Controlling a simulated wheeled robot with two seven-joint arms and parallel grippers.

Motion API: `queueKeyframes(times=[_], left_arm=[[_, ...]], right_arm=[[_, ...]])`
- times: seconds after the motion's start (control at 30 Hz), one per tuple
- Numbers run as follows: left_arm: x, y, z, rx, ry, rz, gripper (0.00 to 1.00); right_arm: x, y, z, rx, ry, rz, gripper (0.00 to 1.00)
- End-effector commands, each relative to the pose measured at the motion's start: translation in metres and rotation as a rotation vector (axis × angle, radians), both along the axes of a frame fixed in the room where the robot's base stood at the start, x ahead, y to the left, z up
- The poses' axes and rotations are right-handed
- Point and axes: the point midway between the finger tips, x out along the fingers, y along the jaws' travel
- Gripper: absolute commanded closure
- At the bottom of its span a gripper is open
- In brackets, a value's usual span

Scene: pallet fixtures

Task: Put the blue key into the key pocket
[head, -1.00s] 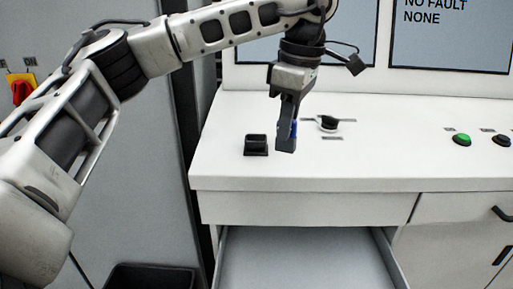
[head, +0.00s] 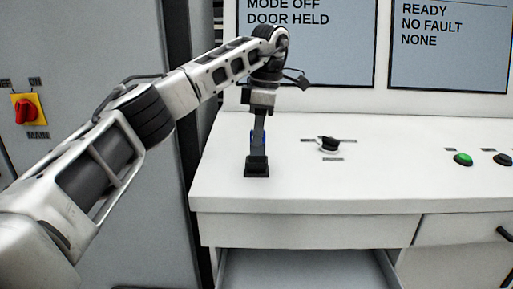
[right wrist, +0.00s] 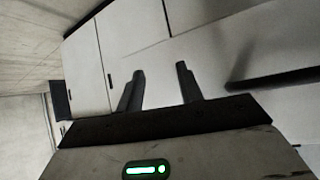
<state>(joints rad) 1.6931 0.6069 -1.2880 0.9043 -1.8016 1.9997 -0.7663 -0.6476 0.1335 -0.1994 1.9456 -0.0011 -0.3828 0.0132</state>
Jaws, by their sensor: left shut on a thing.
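My left gripper (head: 258,152) is shut on the blue key (head: 253,137), of which only a small blue part shows beside the fingers. The gripper points down right at the black key pocket (head: 256,171) on the white console top. The fingertips overlap the pocket's upper part in the head view. Whether the key's lower end is inside the pocket is hidden. My right gripper (right wrist: 159,84) shows only in the right wrist view, with its two fingers apart and nothing between them.
A black rotary switch (head: 329,144) stands on the console top (head: 380,180) right of the pocket. A green button (head: 463,159) is farther right. An open drawer (head: 300,270) lies below the front edge. A grey cabinet with a red main switch (head: 27,109) stands at left.

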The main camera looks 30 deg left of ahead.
Motion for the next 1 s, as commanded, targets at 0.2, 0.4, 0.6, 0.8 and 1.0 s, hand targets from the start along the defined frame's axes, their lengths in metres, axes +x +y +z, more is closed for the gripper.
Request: queueKeyframes(times=[0.2,0.4,0.6,0.8,1.0], left_arm=[[0.006,0.009,-0.02,0.001,0.003,-0.001,1.0],[0.006,0.009,-0.041,0.001,0.0,0.001,1.0],[0.006,0.009,-0.042,0.001,-0.001,0.001,1.0],[0.006,0.008,-0.044,0.0,-0.001,0.001,0.7],[0.006,0.008,-0.044,0.001,-0.001,0.001,0.59]], right_arm=[[0.001,0.0,0.005,0.0,-0.004,0.001,0.64],[0.001,0.0,0.01,0.0,-0.009,0.0,0.64],[0.0,-0.001,0.007,-0.001,-0.007,-0.001,0.64],[0.0,-0.001,0.006,-0.002,-0.006,0.0,0.64],[-0.001,-0.001,0.006,-0.003,-0.003,-0.001,0.64]])
